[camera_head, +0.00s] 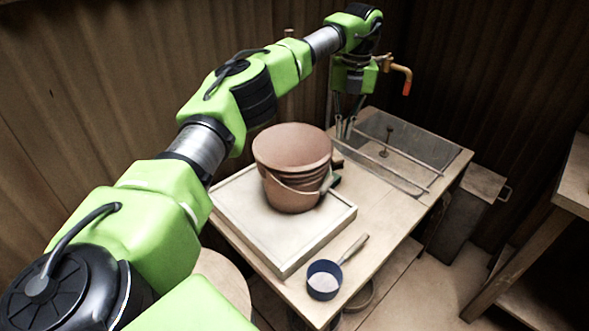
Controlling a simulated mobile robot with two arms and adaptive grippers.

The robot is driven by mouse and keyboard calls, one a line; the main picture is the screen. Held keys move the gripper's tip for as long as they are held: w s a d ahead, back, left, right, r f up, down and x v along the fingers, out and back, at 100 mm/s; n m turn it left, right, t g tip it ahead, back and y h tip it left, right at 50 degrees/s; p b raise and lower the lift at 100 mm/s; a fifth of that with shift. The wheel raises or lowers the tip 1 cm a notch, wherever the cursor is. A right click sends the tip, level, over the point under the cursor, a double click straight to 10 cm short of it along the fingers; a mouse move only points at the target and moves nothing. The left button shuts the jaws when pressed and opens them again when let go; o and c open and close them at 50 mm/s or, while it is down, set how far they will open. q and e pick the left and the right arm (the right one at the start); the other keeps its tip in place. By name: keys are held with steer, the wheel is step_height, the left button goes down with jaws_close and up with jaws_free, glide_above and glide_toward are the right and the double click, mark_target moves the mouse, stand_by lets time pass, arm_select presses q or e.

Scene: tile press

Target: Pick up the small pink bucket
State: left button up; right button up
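A pinkish-brown bucket (291,150) stands upright on a light board on the table. Its thin handle hangs down against its front side, and several ridges ring its wall. My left arm reaches in from the left, over and behind the bucket. My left gripper (345,128) points down behind and to the right of the bucket, apart from it. Its two fingertips show a gap with nothing seen between them. My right gripper is not in view.
The wooden table (390,231) holds the raised board (236,213), a blue-rimmed scoop (323,281) at the front, and a grey plate with rods (425,150) at the back right. A dark object (333,184) sits against the bucket's right side. A bent orange-tipped pipe (401,73) is near the gripper.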

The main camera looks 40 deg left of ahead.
mark_target(329, 147)
arm_select(q)
steer(key=shift+n+y, duration=0.3)
steer(key=a+f, duration=0.1)
steer(key=f, duration=0.1)
steer(key=s+a+f, duration=0.1)
steer(key=f, duration=0.1)
steer(key=a+f+p, duration=0.1)
steer(key=f, duration=0.1)
steer(key=shift+s+f, duration=0.1)
steer(key=shift+s, duration=0.15)
steer(key=f, duration=0.2)
steer(key=f+p, duration=0.1)
steer(key=f, duration=0.2)
steer(key=shift+s+a, duration=0.1)
steer(key=shift+a, duration=0.1)
steer(key=shift+f, duration=0.2)
jaws_close()
steer(key=shift+r, duration=0.1)
